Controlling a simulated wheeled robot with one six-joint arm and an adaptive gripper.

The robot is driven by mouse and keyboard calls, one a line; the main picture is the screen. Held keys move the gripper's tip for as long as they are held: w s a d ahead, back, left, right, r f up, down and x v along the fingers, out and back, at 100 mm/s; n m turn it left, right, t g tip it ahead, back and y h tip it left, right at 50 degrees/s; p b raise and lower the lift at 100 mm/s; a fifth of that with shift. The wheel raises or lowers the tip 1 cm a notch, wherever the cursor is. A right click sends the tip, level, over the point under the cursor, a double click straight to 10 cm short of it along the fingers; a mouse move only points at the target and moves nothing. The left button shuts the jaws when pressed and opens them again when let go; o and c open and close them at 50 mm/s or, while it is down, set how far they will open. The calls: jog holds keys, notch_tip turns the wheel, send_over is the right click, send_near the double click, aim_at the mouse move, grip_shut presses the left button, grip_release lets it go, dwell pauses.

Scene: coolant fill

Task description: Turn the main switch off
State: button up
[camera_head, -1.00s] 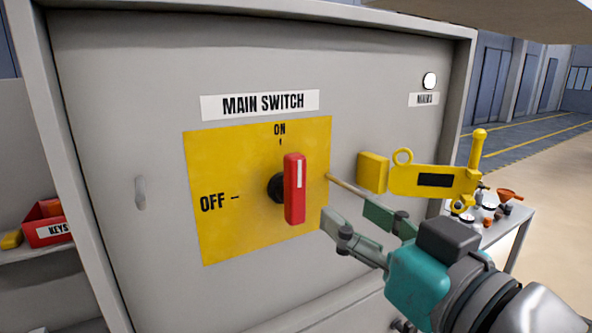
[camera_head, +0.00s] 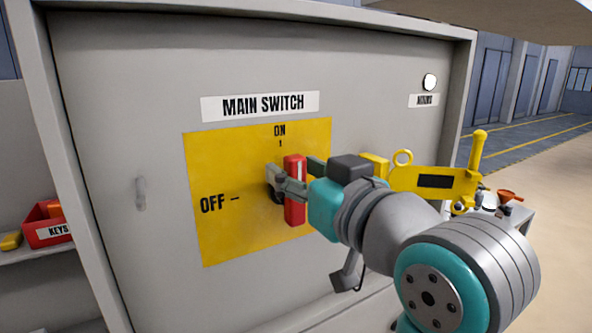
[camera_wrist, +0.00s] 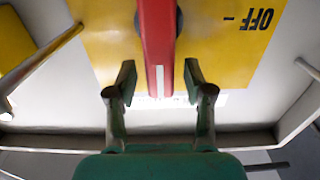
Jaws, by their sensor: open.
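The main switch is a red handle (camera_head: 294,212) with a white stripe, standing upright on a yellow plate (camera_head: 220,240). Its stripe is toward the ON mark at the top; the OFF mark is to the left. My gripper (camera_head: 292,175) is at the handle's upper half, with one finger to its left and the other partly hidden behind it to the right. In the wrist view, the red handle (camera_wrist: 158,40) reaches down between the two open fingers of my gripper (camera_wrist: 157,85). Gaps show on both sides, and neither finger visibly grips it.
A yellow lockout piece (camera_head: 432,181) with a ring and upright handle sticks out at the panel's right. A white lamp (camera_head: 429,81) is at the upper right. A red KEYS box (camera_head: 45,222) stands on a shelf at left. The panel left of the plate is mostly clear.

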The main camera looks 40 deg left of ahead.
jog(key=shift+w+a, duration=0.15)
jog(key=shift+a, duration=0.2)
grip_shut()
